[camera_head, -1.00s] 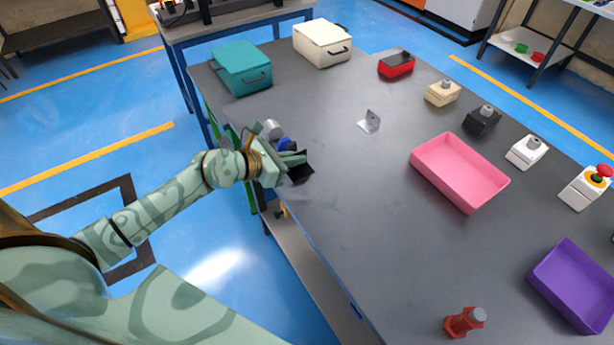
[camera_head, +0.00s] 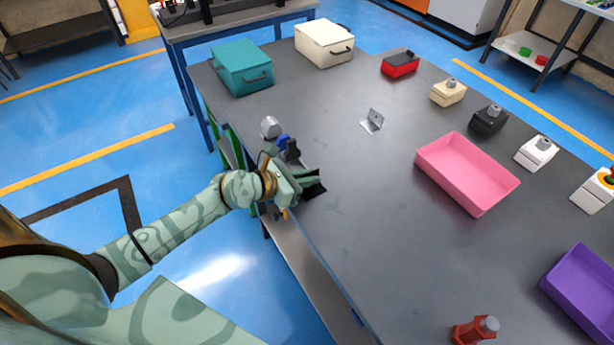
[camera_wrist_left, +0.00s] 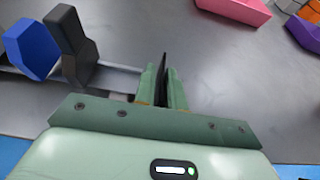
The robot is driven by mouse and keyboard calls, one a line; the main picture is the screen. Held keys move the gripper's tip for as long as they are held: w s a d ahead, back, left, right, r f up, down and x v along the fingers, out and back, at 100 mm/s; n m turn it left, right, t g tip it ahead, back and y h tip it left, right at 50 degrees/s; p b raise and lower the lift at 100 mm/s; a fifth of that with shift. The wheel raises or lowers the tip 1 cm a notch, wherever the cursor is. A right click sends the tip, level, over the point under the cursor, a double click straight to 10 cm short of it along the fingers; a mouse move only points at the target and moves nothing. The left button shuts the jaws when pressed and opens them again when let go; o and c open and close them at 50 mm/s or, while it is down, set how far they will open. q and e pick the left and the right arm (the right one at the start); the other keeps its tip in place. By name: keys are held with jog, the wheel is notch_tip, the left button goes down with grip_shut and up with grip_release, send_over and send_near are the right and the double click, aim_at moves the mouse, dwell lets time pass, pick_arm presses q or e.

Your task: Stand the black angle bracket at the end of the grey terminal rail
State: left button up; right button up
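My left gripper (camera_head: 304,184) is low over the near-left table edge, its fingers close together on the black angle bracket (camera_head: 316,190). In the left wrist view the bracket (camera_wrist_left: 162,72) shows as a thin dark plate, nearly edge-on, between the two green fingers (camera_wrist_left: 164,88). The grey terminal rail (camera_wrist_left: 118,78) runs in from the left of that view, with a dark grey block (camera_wrist_left: 76,48) and a blue block (camera_wrist_left: 30,48) on it. Its near end is beside the fingers; I cannot tell whether the bracket touches it. My right gripper is not in view.
A silver angle bracket (camera_head: 373,121) lies mid-table. A pink tray (camera_head: 480,195), purple tray (camera_head: 580,295) and red-brown part (camera_head: 475,330) stand to the right. Teal (camera_head: 240,68) and cream (camera_head: 323,45) boxes stand at the back.

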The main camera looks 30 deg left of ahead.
pick_arm(q)
jog(key=shift+r, duration=0.1)
jog(key=shift+s+a+r, duration=0.15)
jog(key=p+v, duration=0.2)
jog(key=v, duration=0.8)
jog(key=s+a+f+n+y, duration=0.2)
jog(key=s+f+n, duration=0.1)
jog(key=f+n, duration=0.45)
jog(key=s+a+f+n+g+y, duration=0.1)
jog(key=s+a+f+n+y, duration=0.2)
jog(key=f+n, duration=0.4)
jog(key=s+a+f+n+y, duration=0.1)
jog(key=s+a+f+n, duration=0.1)
jog(key=s+f+n, duration=0.35)
jog(key=s+d+f+n+g+y, duration=0.25)
jog(key=s+f+n+g, duration=0.25)
jog(key=s+f+n, duration=0.9)
jog(key=s+d+f+n+g, duration=0.2)
jog(key=s+d+f, duration=0.1)
jog(key=s, duration=0.5)
jog(key=s+d+f+n+g+h, duration=0.1)
jog(key=s+d+f+n+g, duration=0.1)
jog(key=s, duration=0.6)
jog(key=d+f+g, duration=0.1)
jog(key=d+f, duration=0.1)
jog(key=d, duration=0.1)
jog(key=shift+d, duration=0.35)
